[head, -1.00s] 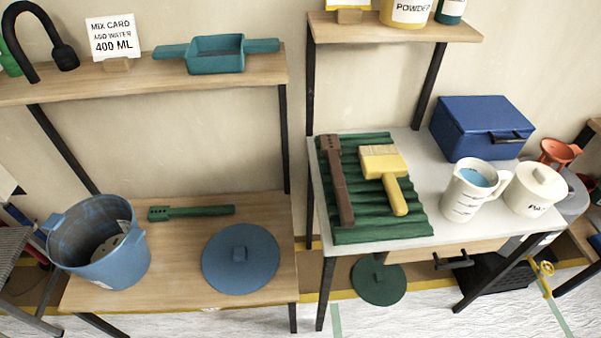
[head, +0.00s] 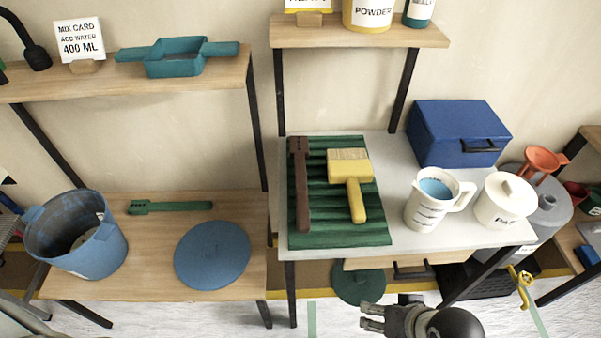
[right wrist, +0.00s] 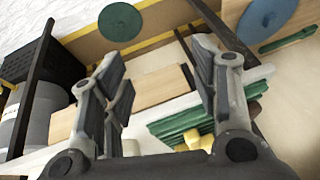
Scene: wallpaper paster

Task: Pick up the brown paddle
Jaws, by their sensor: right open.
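The brown paddle (head: 302,185) lies lengthwise on the ridged green mat (head: 340,241), near its left edge. Its wider end with small holes points to the back. A yellow brush (head: 356,187) lies to its right on the same mat, apart from it. My right gripper (head: 369,316) is low in front of the white table, apart from the paddle. In the right wrist view its two fingers (right wrist: 157,65) are spread with nothing between them. There the mat (right wrist: 185,122) shows partly behind the fingers. My left gripper is not in view.
The white table (head: 400,235) also holds a measuring jug (head: 425,213), a lidded white pot (head: 504,202) and a blue box (head: 457,132). A shelf (head: 365,38) hangs above its back. A drawer handle (head: 412,271) juts out in front. The left bench (head: 150,255) has a green paddle (head: 170,207).

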